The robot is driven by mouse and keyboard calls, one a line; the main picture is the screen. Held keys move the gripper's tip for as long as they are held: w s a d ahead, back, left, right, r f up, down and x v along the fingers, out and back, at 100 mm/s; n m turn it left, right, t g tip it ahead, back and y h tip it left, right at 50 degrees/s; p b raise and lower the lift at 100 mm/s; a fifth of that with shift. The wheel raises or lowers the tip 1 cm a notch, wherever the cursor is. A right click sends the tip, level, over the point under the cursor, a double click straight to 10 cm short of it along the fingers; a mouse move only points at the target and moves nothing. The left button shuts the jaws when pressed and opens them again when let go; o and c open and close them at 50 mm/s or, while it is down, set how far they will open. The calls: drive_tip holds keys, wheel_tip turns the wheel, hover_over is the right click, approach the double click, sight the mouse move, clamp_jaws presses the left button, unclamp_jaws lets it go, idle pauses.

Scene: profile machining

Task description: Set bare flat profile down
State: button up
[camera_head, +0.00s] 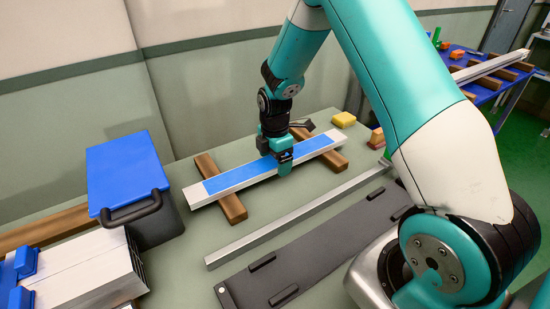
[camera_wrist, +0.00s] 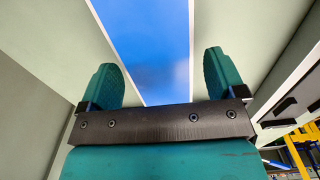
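A flat silver profile (camera_head: 214,188) with a blue top face lies across two wooden blocks on the bench. Its blue face (camera_wrist: 150,40) runs between my fingers in the wrist view. My gripper (camera_head: 282,160) is over the profile, right of its middle, pointing down. One finger shows in front of the profile's near side. In the wrist view my gripper (camera_wrist: 160,80) has its two teal fingers wide apart, with visible gaps beside the blue strip. A bare, thinner silver profile (camera_head: 290,222) lies on the bench in front of the blocks.
The left wooden block (camera_head: 232,207) and right wooden block (camera_head: 334,158) support the blue-topped profile. A blue-lidded dark bin (camera_head: 125,172) stands at left. A dark plate with black bars (camera_head: 320,245) lies at the front. A yellow block (camera_head: 343,119) sits behind, at right.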

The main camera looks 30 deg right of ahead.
wheel_tip(320, 180, up, 12)
drive_tip(key=s+a+r+m+y, duration=0.1)
drive_tip(key=s+a+r+m, duration=0.2)
drive_tip(key=s+a, duration=0.3)
drive_tip(key=s+a+r+m+y, duration=0.1)
drive_tip(key=s+a+r+m, duration=0.3)
drive_tip(key=s, duration=0.7)
drive_tip(key=s+a+r+m+y+p, duration=0.1)
drive_tip(key=s+a+r+m, duration=0.3)
drive_tip(key=s+a, duration=0.4)
drive_tip(key=shift+s+r+y, duration=0.5)
drive_tip(key=shift+s+y, duration=0.1)
drive_tip(key=shift+s, duration=0.2)
